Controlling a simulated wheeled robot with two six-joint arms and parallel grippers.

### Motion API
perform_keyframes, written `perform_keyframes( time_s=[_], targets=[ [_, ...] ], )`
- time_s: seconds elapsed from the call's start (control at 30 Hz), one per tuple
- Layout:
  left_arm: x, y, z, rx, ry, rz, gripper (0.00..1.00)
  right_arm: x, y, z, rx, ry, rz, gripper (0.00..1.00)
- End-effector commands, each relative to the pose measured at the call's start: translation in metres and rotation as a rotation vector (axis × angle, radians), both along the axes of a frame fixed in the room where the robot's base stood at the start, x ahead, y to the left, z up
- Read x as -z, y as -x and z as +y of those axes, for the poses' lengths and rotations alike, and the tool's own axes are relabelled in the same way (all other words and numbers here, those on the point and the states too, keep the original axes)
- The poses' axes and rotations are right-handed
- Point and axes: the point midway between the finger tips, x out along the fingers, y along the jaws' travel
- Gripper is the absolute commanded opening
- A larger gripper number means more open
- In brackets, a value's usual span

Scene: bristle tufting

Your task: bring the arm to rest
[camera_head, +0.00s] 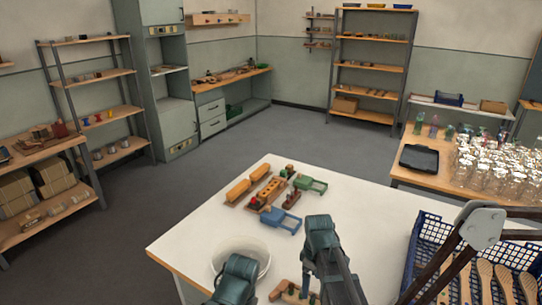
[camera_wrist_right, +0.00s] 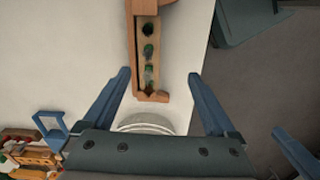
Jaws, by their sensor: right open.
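My right gripper (camera_head: 321,238) is above the white table (camera_head: 355,215) in the head view; its fingertips are hidden there. In the right wrist view its two blue fingers (camera_wrist_right: 159,73) are spread apart, with nothing gripped. A wooden block with a row of holes and green tufts (camera_wrist_right: 147,50) lies below, in line with the gap between them. The block also shows at the bottom of the head view (camera_head: 290,293), partly hidden. My left gripper (camera_head: 236,278) is low in the head view, and its fingers cannot be seen clearly.
A white bowl (camera_head: 240,250) stands left of my right gripper. A blue crate with wooden handles (camera_head: 425,232) stands at the right. The table between the trays and crate is clear.

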Motion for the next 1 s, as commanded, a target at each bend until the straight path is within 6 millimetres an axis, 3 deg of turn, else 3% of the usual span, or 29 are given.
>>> perform_keyframes(
  time_s=[0.03,0.2,0.4,0.57,0.87,1.0],
  targets=[
    [0.000,0.000,0.000,0.000,0.000,0.000,0.00,0.000,0.018,0.015,0.040,0.009,0.004,0.92],
    [0.000,0.000,0.000,0.000,0.000,0.000,0.00,-0.001,0.070,0.059,0.271,0.055,0.005,0.92],
    [0.000,0.000,0.000,0.000,0.000,0.000,0.00,-0.001,0.114,0.089,0.493,0.098,-0.013,0.92],
    [0.000,0.000,0.000,0.000,0.000,0.000,0.00,-0.001,0.128,0.097,0.575,0.113,-0.023,0.92],
    [0.000,0.000,0.000,0.000,0.000,0.000,0.00,-0.001,0.128,0.098,0.589,0.115,-0.025,0.92],
    [0.000,0.000,0.000,0.000,0.000,0.000,0.00,-0.001,0.127,0.098,0.588,0.114,-0.024,0.68]
  ],
)
